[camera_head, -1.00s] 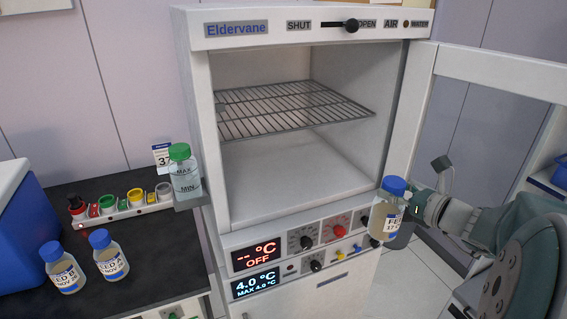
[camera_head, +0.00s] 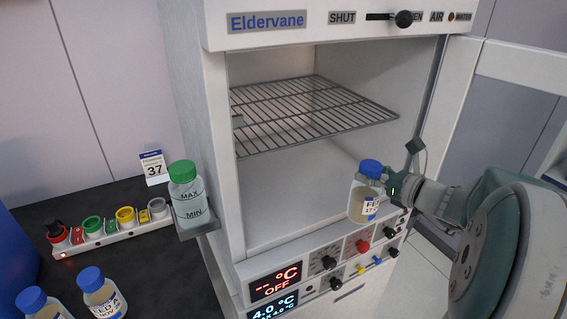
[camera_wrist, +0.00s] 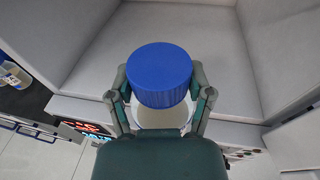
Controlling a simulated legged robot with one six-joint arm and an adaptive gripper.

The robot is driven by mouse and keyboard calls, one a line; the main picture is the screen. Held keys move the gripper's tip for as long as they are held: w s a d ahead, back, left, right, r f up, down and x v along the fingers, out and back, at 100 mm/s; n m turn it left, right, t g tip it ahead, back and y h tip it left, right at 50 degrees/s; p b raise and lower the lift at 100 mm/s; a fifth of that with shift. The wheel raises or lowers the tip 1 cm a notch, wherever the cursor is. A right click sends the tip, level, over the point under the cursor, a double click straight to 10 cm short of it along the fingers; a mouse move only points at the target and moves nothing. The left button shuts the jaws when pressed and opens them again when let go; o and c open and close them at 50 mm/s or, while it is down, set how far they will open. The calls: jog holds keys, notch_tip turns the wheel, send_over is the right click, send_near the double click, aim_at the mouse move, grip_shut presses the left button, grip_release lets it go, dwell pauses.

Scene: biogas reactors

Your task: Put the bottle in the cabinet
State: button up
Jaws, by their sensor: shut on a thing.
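A blue-capped bottle (camera_head: 364,198) with pale yellow liquid and a label is held upright in front of the cabinet opening. My gripper (camera_head: 388,184) is shut on it from the right. In the wrist view, the gripper's two fingers hold the bottle below its blue cap (camera_wrist: 160,75), with the cabinet floor beyond. The white Eldervane cabinet (camera_head: 222,160) stands with its door (camera_head: 520,66) open to the right. Inside are a wire shelf (camera_head: 310,110) and a bare floor (camera_head: 290,190) below it. The bottle's lower part is hidden in the wrist view.
Two other blue-capped bottles (camera_head: 102,295) (camera_head: 36,303) stand on the black bench (camera_head: 120,240) at left. A green-capped bottle (camera_head: 188,195) sits on a small side bracket. A rack with coloured rings (camera_head: 110,228) and a 37 card (camera_head: 153,167) are nearby. Control knobs (camera_head: 322,264) line the front below the opening.

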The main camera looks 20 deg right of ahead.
jog(key=x, duration=1.7)
jog(key=shift+w+d+f, duration=0.2)
jog(key=shift+w+f, duration=0.25)
jog(key=shift+f, duration=0.2)
